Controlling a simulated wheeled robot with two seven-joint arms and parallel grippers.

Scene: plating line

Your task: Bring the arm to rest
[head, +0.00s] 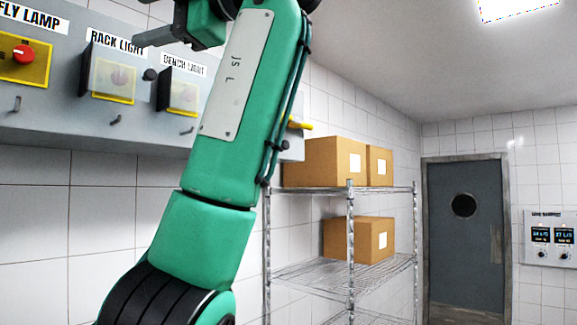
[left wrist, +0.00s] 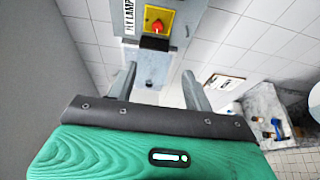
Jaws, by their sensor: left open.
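My left arm (head: 215,170) is green and rises from the lower left of the head view, in front of the wall panel. Part of my left gripper (head: 165,34) shows at the top of the head view, near the rack light label; the rest is hidden or cut off. In the left wrist view my left gripper (left wrist: 158,80) has two grey fingers well apart, with nothing between them. Beyond the fingers is the grey panel with the red knob on a yellow plate. My right gripper is in neither view.
The grey switch panel (head: 55,100) carries a red knob (head: 23,54) and two covered switches. A wire rack (head: 310,275) holds cardboard boxes (head: 322,162). A grey door (head: 465,240) stands at the back right, beside a wall control box (head: 550,240).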

